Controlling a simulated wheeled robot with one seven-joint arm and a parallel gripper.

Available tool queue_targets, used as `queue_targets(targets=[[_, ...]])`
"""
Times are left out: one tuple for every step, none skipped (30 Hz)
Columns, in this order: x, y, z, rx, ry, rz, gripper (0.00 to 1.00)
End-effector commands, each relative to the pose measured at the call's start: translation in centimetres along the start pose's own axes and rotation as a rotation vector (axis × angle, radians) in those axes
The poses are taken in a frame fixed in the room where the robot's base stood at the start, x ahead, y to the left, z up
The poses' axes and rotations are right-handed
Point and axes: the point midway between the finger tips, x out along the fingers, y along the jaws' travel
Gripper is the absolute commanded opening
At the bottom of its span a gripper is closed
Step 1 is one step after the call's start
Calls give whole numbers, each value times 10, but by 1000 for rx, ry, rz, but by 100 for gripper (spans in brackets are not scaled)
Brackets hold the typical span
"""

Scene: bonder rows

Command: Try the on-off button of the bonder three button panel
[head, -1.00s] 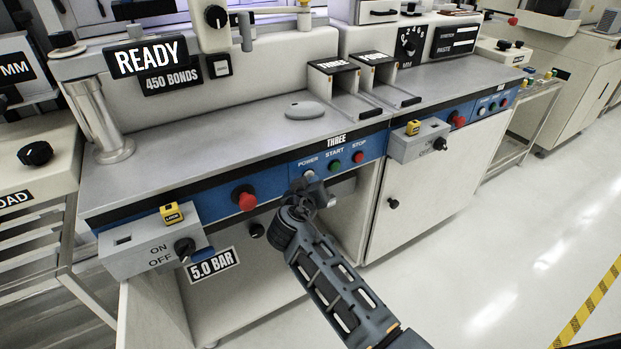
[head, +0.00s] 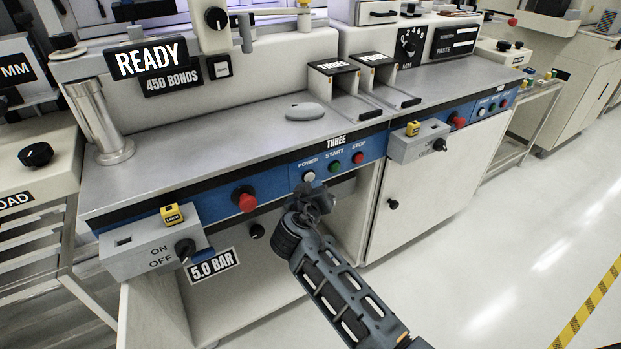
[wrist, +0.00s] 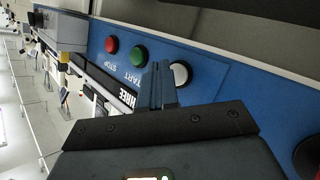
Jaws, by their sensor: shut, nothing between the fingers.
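The three button panel (head: 346,170) is on the blue front strip of the bench marked THREE. Its white button (head: 309,177) under the POWER label is at the left. The green START button (head: 335,167) is in the middle and the red STOP button (head: 358,158) at the right. My gripper (head: 318,192) is shut and empty, just below and in front of the white button. In the wrist view the shut fingertips (wrist: 160,72) lie beside the white button (wrist: 180,74), which shows just right of them. I cannot tell how large the gap is.
A red mushroom button (head: 244,199) is left of the panel. A grey ON/OFF switch box (head: 130,255) with a yellow lock (head: 172,215) juts out farther left. A similar box (head: 408,150) juts out at the right. The floor at the right is clear.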

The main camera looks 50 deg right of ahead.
Motion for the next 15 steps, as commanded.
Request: queue_targets(targets=[[-1,1,0,0,0,0,0],[-2,1,1,-1,0,0,0],[-3,3,2,-1,0,0,0],[-5,4,4,-1,0,0,0],[-7,5,5,-2,0,0,0],[-9,7,7,-2,0,0,0],[-11,9,8,-2,0,0,0],[-13,10,9,-2,0,0,0],[-16,12,12,-3,-1,0,0],[-18,14,13,-3,-1,0,0],[-20,15,14,-3,-1,0,0],[-22,16,16,-2,0,0,0],[-24,18,18,-2,0,0,0],[-26,19,19,-2,0,0,0],[-28,21,20,-2,0,0,0]])
